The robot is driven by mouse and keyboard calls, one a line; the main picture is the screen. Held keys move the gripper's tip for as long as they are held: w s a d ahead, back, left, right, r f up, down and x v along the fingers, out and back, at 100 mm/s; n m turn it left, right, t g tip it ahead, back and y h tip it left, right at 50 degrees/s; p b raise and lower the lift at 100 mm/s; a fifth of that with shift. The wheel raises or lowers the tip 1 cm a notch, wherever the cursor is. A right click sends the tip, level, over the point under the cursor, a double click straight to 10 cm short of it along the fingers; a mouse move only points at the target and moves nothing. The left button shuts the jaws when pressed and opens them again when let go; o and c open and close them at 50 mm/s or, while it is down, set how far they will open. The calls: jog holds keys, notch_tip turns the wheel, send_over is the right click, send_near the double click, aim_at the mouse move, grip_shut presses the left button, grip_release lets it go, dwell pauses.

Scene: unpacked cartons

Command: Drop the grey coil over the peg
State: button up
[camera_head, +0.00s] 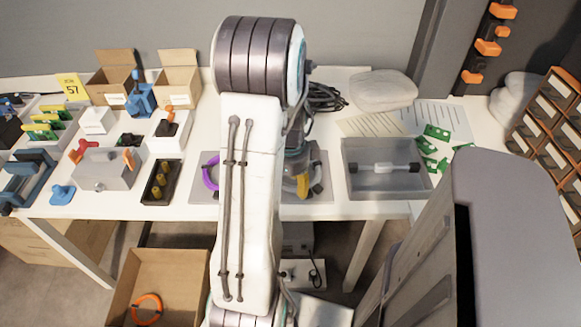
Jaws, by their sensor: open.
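A grey board (297,211) lies on the white table, mostly behind my arm. A purple ring (210,172) is at its left side. A short dark upright piece (317,188) stands at its right side; it may be the peg, but I cannot tell. My gripper (298,178) is open above the right part of the board, beside a yellow piece (303,187). A dark grey coil of cable (326,97) lies at the back of the table, behind my gripper and apart from it. I cannot tell whether another grey coil is hidden behind my arm.
A grey tray (352,183) with a rod stands to the right of the board. Green circuit boards (437,132) lie further right. Cartons, fixtures and a dark tray (161,183) crowd the left. An open carton (188,268) below holds an orange ring (147,309).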

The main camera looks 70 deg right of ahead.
notch_tip(320, 180, up, 11)
jog(key=shift+a+f, duration=0.15)
jog(key=shift+a, duration=0.05)
dwell(0.3)
dwell(0.5)
